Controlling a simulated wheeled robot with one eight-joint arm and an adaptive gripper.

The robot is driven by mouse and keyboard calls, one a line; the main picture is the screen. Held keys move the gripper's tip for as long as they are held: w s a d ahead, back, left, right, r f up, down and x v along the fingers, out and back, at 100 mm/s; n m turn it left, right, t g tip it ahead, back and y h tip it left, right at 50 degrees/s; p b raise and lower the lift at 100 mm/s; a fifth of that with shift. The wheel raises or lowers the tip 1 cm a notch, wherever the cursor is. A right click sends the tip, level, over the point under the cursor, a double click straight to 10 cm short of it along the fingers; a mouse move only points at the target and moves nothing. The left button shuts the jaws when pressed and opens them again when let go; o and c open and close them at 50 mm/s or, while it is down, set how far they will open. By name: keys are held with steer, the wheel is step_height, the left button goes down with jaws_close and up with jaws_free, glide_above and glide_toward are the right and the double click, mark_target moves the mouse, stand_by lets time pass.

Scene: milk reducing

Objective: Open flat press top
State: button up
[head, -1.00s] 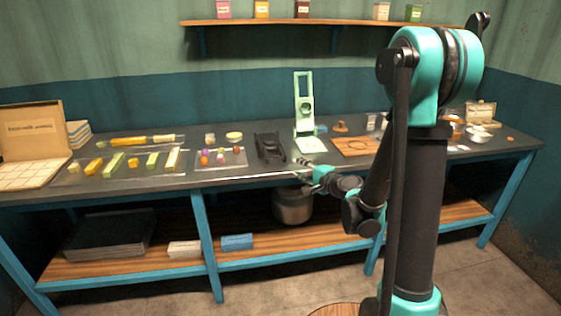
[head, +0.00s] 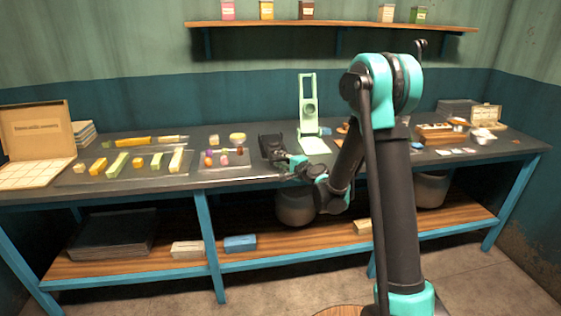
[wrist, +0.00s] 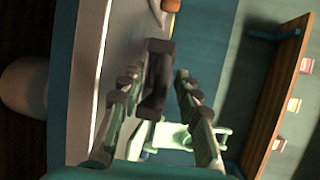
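The black flat press (head: 270,147) stands on the dark bench, left of a pale green upright stand (head: 308,105). My gripper (head: 288,160) is at its right front side and overlaps part of it in the head view. In the wrist view the black press (wrist: 157,75) appears between the two fingers of my gripper (wrist: 155,84). The fingers are spread, with a gap between them. I cannot tell whether either finger touches the press. The position of the press top is hard to make out.
A clear tray (head: 222,166) with small colored pieces lies left of the press. The green stand's base also shows in the wrist view (wrist: 178,138). A wooden box (head: 437,138) stands farther right. A wall shelf (head: 345,25) hangs above the bench.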

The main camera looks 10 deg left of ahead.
steer(key=shift+c, duration=0.3)
jaws_close()
steer(key=shift+r, duration=0.1)
